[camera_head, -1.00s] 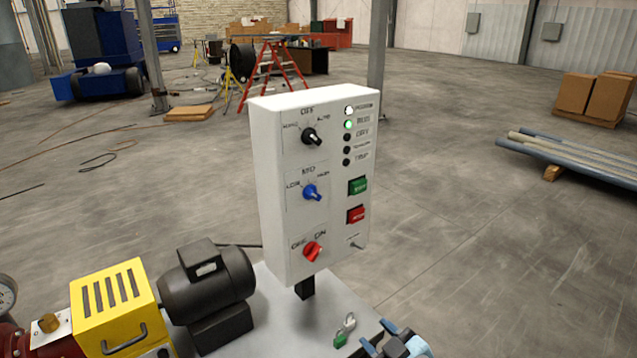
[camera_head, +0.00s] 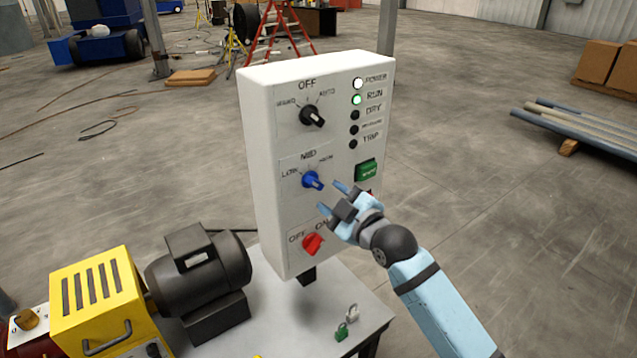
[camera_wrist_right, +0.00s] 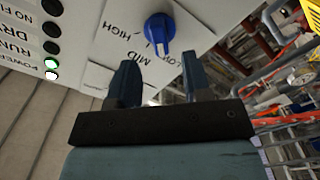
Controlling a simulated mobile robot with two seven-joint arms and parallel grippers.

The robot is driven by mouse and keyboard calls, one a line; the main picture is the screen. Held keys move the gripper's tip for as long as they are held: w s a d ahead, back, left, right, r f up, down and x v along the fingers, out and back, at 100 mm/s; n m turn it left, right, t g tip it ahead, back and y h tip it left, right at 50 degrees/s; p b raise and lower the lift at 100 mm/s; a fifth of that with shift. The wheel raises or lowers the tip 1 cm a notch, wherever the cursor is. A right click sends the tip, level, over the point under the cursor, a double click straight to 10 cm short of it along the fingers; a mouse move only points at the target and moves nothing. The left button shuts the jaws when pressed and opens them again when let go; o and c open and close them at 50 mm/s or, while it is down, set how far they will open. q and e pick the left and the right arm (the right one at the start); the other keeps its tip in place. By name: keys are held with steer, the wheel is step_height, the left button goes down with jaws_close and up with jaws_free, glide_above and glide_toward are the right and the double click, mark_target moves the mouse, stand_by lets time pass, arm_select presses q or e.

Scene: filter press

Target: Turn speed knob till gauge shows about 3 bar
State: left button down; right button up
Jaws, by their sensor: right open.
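The blue knob (camera_head: 312,181), marked LOW, MID and HIGH, sits mid-height on the left side of the white control panel (camera_head: 262,150). My right gripper (camera_head: 331,197) is open and empty just in front of the panel, close to the knob's lower right and apart from it. In the right wrist view the blue knob (camera_wrist_right: 160,31) is ahead of the open fingers (camera_wrist_right: 158,70), roughly between their lines. No pressure gauge shows now. My left gripper is not in view.
A black selector (camera_head: 312,115) is above the blue knob and a red OFF/ON switch (camera_head: 312,244) below it. The green button (camera_head: 365,170) is close to my right gripper; the red button is mostly hidden behind it. POWER and RUN lamps are lit. A motor (camera_head: 200,270) stands left.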

mark_target(318, 186)
steer(key=x, duration=0.5)
steer(key=shift+w+a+p, duration=0.15)
steer(key=shift+w+p, duration=0.05)
steer(key=shift+p, duration=0.1)
jaws_close()
